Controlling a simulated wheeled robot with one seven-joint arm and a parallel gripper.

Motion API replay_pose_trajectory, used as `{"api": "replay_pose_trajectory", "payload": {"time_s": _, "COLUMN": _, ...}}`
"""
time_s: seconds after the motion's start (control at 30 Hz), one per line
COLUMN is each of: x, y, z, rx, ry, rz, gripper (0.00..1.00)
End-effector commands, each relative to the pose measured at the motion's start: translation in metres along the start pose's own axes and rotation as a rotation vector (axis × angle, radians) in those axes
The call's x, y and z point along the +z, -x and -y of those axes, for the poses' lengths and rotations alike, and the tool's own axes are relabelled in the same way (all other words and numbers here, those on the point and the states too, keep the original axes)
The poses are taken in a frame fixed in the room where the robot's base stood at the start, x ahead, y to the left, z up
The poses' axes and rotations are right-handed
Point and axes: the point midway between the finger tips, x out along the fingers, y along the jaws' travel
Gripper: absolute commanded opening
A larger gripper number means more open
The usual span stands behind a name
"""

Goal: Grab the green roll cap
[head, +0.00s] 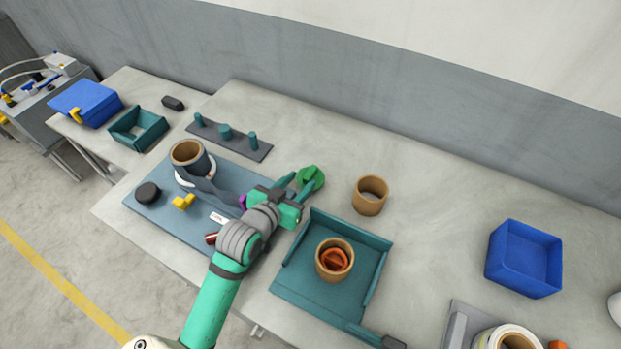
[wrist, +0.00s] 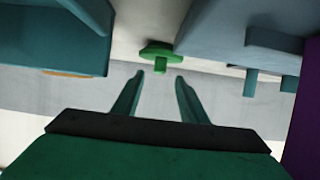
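The green roll cap (head: 312,176) is a round green disc with a raised grip bar, lying on the table just right of the blue-grey mat. It also shows in the wrist view (wrist: 158,50), beyond the fingertips and roughly centred between them. My gripper (head: 300,182) is right beside the cap in the head view and partly overlaps it there. In the wrist view my gripper (wrist: 159,80) has its two teal fingers apart with nothing between them. I cannot tell exactly how far the fingertips are from the cap.
A teal tray (head: 290,284) holds a cardboard ring (head: 330,272) with an orange cap (head: 334,259) inside. Another cardboard ring (head: 370,202) stands right of the green cap. A teal peg stand (head: 240,142) is behind left. A blue bin (head: 524,282) is far right. Table behind the cap is clear.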

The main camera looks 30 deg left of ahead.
Motion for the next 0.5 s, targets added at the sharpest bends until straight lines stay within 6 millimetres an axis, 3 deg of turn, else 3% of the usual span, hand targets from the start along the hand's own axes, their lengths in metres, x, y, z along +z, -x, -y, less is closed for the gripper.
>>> {"api": "replay_pose_trajectory", "payload": {"time_s": 0.3, "x": 0.002, "y": -0.040, "z": -0.002, "rx": 0.008, "ry": -0.002, "rz": 0.000, "gripper": 0.39}}
{"api": "replay_pose_trajectory", "payload": {"time_s": 0.5, "x": 0.002, "y": -0.048, "z": -0.001, "rx": 0.006, "ry": -0.001, "rz": -0.001, "gripper": 0.39}}
